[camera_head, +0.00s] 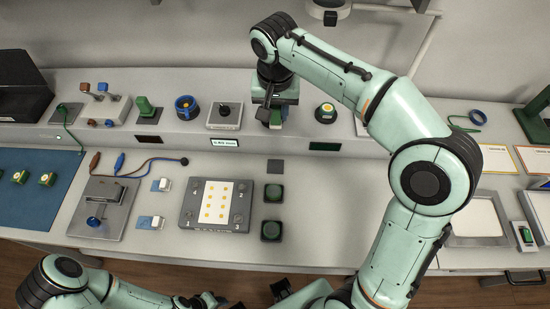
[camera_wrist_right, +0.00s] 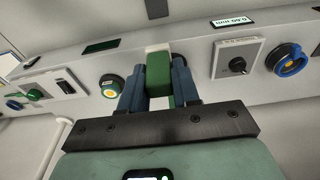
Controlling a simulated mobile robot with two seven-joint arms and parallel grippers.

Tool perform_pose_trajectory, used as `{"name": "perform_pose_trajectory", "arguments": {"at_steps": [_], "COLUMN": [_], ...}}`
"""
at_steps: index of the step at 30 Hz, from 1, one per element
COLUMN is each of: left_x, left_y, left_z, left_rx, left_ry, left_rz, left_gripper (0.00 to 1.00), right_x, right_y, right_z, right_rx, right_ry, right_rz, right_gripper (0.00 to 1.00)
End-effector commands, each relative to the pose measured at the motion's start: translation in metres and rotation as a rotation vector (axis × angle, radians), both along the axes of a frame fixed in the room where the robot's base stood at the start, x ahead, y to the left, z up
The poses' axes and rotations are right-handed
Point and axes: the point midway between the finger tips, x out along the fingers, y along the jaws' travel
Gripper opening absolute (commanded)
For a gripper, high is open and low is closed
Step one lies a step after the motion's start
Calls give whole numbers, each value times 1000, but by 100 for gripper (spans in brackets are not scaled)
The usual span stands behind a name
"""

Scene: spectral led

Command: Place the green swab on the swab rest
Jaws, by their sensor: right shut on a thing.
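My right gripper (camera_head: 274,112) is at the raised back panel in the head view. In the right wrist view, its two blue-grey fingers (camera_wrist_right: 159,88) are shut on a green block (camera_wrist_right: 159,78), which I take to be the green swab. Its far end is close to a pale piece (camera_wrist_right: 156,47) on the panel; I cannot tell whether they touch. In the head view the swab (camera_head: 276,119) is mostly hidden by my gripper. I cannot clearly make out the swab rest. My left gripper (camera_head: 206,301) is low at the bottom edge, partly cut off.
A knob plate (camera_head: 222,116) and a blue ring dial (camera_head: 187,107) stand left of my right gripper; a green button with a yellow centre (camera_head: 326,112) is on its right. A dotted plate (camera_head: 214,204) and two dark green blocks (camera_head: 273,193) lie on the bench (camera_head: 330,210), which has clear room.

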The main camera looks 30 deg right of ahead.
Motion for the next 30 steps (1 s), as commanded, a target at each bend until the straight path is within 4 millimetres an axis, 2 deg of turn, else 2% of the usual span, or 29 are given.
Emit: {"name": "perform_pose_trajectory", "arguments": {"at_steps": [9,15,23,30], "left_x": [-12,-15,-16,-17], "left_y": [0,0,0,0], "left_z": [-22,-28,-30,-34], "left_rx": [0,0,0,0], "left_ry": [14,17,18,20], "left_rz": [1,1,0,1], "left_gripper": [43,43,43,43], "right_x": [-2,-1,-1,-1], "right_y": [-1,0,0,0], "right_z": [-86,-132,-157,-191], "right_rx": [-1,-1,-1,-1], "right_ry": [10,6,4,4], "right_rz": [-1,0,0,0], "right_gripper": [0,0,0,0]}}
